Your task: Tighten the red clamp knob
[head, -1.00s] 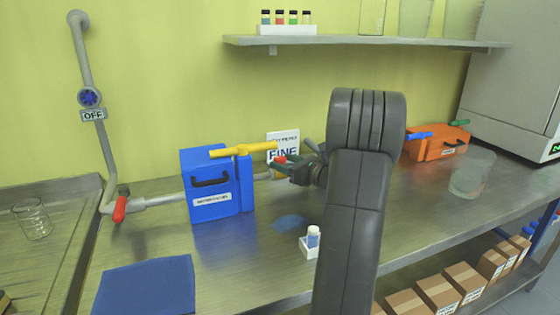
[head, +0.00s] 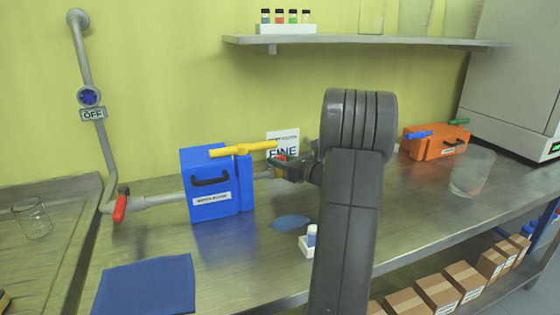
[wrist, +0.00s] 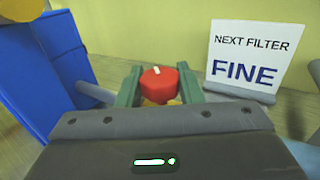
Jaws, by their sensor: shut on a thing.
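The red clamp knob (wrist: 160,84) is in the middle of the wrist view, with a white mark on its top pointing slightly left of straight away. My gripper (wrist: 158,88) has its two green fingers on either side of the knob, shut on it. A yellowish part shows just below the knob. In the head view my gripper (head: 284,168) is at the pipe right of the blue box, and a bit of the red knob (head: 281,158) shows beside it. My arm hides part of the area.
A blue box (head: 188,175) with a yellow T-handle (head: 243,149) stands close left of my gripper. A sign reading "NEXT FILTER FINE" (wrist: 255,55) stands behind right. A small vial (head: 311,236) in a white holder stands in front. An orange box (head: 430,148) is farther right.

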